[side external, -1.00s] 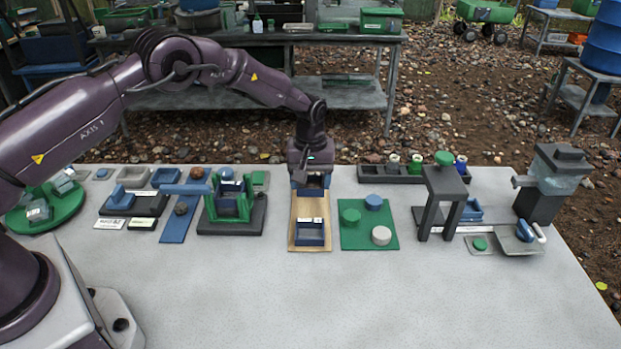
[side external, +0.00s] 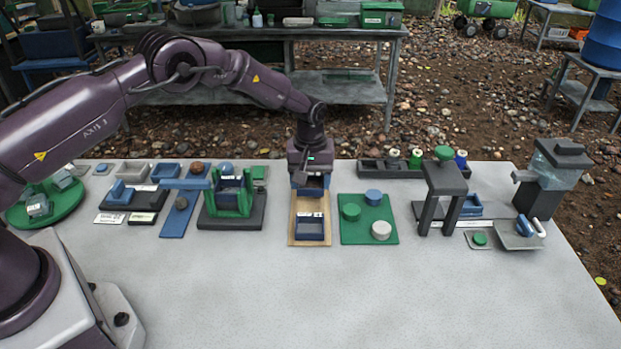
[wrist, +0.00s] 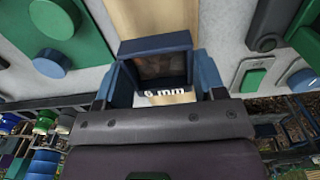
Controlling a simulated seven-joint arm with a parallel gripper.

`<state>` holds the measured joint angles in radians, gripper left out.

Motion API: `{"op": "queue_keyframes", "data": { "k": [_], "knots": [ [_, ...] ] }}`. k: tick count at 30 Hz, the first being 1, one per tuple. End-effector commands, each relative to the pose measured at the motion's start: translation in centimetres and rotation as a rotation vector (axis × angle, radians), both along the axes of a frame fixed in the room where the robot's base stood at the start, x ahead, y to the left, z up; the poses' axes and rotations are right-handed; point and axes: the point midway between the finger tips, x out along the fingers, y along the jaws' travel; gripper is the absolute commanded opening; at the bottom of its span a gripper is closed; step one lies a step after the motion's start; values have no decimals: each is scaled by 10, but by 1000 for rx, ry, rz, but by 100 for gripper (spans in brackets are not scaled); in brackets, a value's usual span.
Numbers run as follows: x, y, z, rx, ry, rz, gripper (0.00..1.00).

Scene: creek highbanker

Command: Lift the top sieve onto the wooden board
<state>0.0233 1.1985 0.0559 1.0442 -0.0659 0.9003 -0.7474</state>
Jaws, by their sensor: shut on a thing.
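The wooden board (side external: 310,207) lies on the grey table, and it also shows in the wrist view (wrist: 150,15). My gripper (side external: 310,190) is over the board, shut on a blue sieve (side external: 311,181). In the wrist view the blue sieve (wrist: 155,46) shows at the fingertips, with a white "6 mm" label below its wall. A dark blue square frame (side external: 310,241) is on the front part of the board, in front of my gripper. The green sieve stand (side external: 231,209) is to the left, with blue sieve parts between its posts.
The green mat (side external: 350,238) with round blocks lies just right of the board. A dark stand (side external: 446,185) with a green knob is farther right. A blue strip (side external: 180,215) lies left of the sieve stand. The table front is clear.

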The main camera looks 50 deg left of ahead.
Motion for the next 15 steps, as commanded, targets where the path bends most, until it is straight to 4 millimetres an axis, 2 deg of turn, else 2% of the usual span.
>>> {"op": "queue_keyframes", "data": {
  "k": [15],
  "knots": [
    [0, 0, -10, 0, 1, 0, 43]
  ]
}}
